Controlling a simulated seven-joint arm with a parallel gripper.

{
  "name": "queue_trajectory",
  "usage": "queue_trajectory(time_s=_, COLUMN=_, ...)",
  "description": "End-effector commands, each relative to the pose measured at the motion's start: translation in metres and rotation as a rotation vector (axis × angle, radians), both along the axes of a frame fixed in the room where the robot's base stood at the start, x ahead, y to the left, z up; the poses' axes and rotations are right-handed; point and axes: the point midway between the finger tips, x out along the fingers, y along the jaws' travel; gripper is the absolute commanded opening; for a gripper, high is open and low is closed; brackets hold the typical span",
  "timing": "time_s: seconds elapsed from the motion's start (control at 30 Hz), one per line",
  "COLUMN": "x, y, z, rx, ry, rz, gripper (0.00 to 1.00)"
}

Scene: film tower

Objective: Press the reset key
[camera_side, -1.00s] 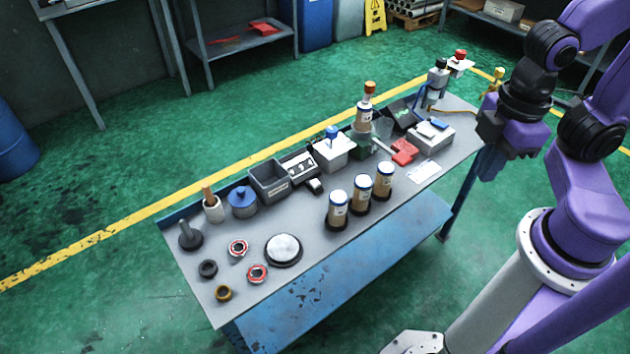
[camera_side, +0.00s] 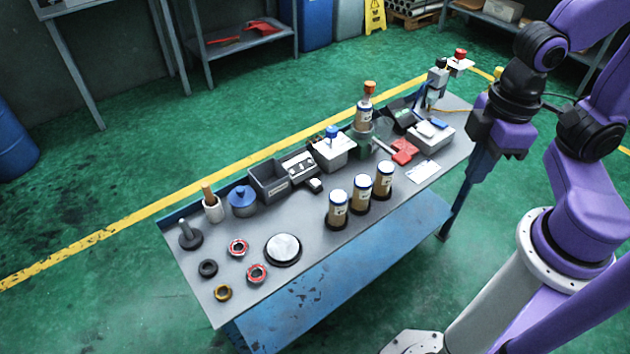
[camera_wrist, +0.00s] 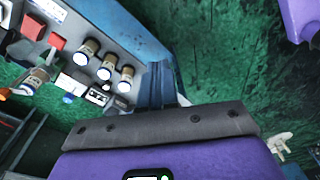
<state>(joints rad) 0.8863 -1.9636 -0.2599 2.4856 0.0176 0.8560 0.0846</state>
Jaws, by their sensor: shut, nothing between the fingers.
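I cannot make out a key marked reset. On the bench, a white box with a blue knob (camera_side: 333,148) and a grey panel box with dark knobs (camera_side: 299,167) stand along the back edge. A dark unit with a small green display (camera_side: 402,113) stands farther right, and a pale box with a blue top piece (camera_side: 431,135) sits near the right end. My gripper (camera_side: 512,153) is shut and empty, in the air to the right of the bench's right end, touching nothing. In the wrist view its body fills the bottom centre.
Three capped bottles (camera_side: 361,194) stand in a row near the bench's front edge, and they also show in the wrist view (camera_wrist: 107,67). A taller orange-capped bottle (camera_side: 364,115) and a red tool (camera_side: 404,150) are behind. A round pad (camera_side: 283,249) and several rings lie left.

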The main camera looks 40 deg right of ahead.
Motion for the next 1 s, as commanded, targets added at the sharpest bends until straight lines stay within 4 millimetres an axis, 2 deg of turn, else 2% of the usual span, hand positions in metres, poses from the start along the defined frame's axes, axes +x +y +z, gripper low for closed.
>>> queue_trajectory(time_s=0.27, x=0.055, y=0.055, z=-0.024, rx=0.146, ry=0.02, rz=-0.551, gripper=0.0)
queue_trajectory(time_s=0.53, x=0.129, y=0.096, z=-0.056, rx=0.327, ry=0.058, rz=-1.165, gripper=0.0)
queue_trajectory(time_s=0.77, x=0.197, y=0.109, z=-0.089, rx=0.503, ry=0.104, rz=-1.685, gripper=0.0)
queue_trajectory(time_s=1.0, x=0.267, y=0.1, z=-0.127, rx=0.728, ry=0.168, rz=-2.199, gripper=0.0)
